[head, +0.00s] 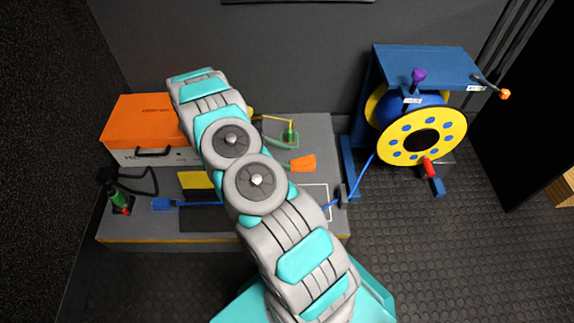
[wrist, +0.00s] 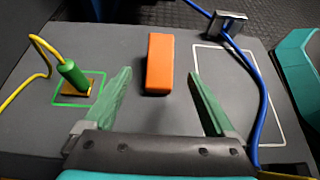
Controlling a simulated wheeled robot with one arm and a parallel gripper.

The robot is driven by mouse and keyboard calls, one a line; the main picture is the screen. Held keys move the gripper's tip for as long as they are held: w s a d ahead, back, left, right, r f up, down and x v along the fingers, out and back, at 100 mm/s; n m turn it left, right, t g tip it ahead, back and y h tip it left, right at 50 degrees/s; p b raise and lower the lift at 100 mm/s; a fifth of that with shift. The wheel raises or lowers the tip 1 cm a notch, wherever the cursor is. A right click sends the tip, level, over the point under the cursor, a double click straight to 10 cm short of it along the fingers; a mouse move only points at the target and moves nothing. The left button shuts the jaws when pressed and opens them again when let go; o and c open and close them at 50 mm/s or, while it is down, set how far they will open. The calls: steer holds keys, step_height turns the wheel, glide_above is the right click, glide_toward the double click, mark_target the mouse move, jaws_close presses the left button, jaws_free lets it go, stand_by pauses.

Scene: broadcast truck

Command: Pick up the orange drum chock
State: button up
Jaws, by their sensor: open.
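The orange drum chock (wrist: 160,65) lies on the grey bench top in the wrist view, ahead of my gripper and between the lines of its two fingers. In the head view an orange wedge-shaped piece (head: 302,163), which looks like the chock, shows just right of my arm. My gripper (wrist: 160,88) is open, with green fingers spread to either side. The chock sits near the fingertips with a gap on both sides; I cannot tell how far below them it is. In the head view my gripper is hidden behind my arm.
A green plug (wrist: 73,75) with a yellow cable stands in a green-outlined square at left. A blue cable (wrist: 250,70) runs through a metal clip (wrist: 229,22) beside a white-outlined area. A yellow and blue cable drum (head: 422,137) stands right of the bench (head: 322,125). An orange-lidded case (head: 140,122) sits at left.

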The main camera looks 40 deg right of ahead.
mark_target(301, 162)
steer(key=shift+w+f, duration=0.1)
steer(key=shift+f, duration=0.45)
steer(key=x, duration=0.7)
steer(key=shift+s+d+r, duration=0.25)
steer(key=shift+s, duration=0.2)
jaws_close()
